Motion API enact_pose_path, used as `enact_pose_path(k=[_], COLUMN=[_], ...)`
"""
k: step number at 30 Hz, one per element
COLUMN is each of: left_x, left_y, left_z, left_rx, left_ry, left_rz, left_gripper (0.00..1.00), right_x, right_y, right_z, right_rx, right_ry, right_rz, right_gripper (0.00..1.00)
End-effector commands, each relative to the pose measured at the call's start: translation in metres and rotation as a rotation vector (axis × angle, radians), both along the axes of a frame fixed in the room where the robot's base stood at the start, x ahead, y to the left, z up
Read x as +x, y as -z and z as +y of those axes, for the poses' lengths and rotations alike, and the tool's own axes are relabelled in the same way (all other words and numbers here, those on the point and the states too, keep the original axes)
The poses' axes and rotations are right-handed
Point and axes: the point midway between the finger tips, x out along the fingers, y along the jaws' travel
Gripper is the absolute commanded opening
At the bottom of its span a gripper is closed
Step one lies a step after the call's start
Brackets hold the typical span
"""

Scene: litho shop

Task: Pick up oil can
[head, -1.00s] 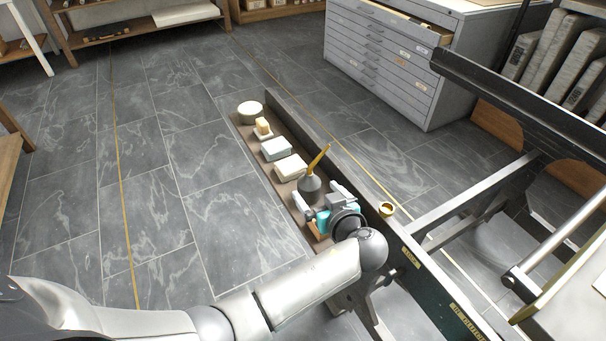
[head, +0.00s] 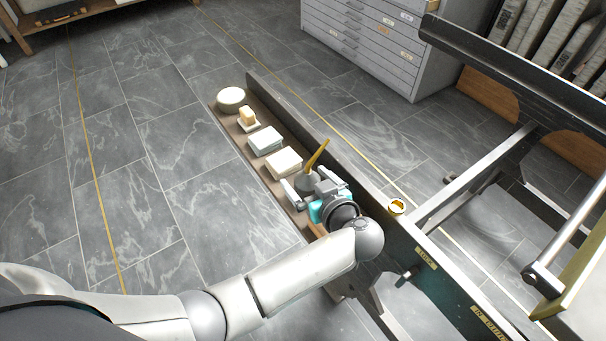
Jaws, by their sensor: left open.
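The oil can (head: 309,173) has a dark grey body and a long yellow spout that leans up to the right. It stands on a narrow wooden shelf (head: 227,122), past a row of small things. My left gripper (head: 310,184) is open at the can. Its fingers show to the left and right of the can's lower body, which the gripper partly hides. I cannot tell whether the fingers touch it. My right gripper is not in view.
On the shelf are a round tin (head: 231,98), a yellowish block (head: 248,116), a pale blue-grey box (head: 265,141) and a cream box (head: 284,162). A dark rail (head: 375,198) runs along the shelf's right side, with a small brass cup (head: 397,206) by it. Open floor lies left.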

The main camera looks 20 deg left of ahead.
Motion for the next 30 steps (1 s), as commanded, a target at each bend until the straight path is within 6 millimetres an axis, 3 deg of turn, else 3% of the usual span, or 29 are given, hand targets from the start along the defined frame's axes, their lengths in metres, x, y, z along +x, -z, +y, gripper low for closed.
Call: enact_pose_path(k=[6, 26, 30], left_x=[-0.0004, -0.0001, 0.0002], left_y=[0.0001, 0.0001, -0.0005], left_z=[-0.0005, 0.0, 0.0001], left_rx=[-0.001, 0.0, 0.001], left_ry=[0.0, 0.0, 0.0], left_rz=[0.001, 0.0, -0.001], left_gripper=[1.0, 0.26, 0.26], right_x=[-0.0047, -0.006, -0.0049], right_y=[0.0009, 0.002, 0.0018], right_z=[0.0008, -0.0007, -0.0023], right_rx=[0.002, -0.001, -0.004], right_ry=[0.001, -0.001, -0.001], right_rz=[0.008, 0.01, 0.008], right_gripper=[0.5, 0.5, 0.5])
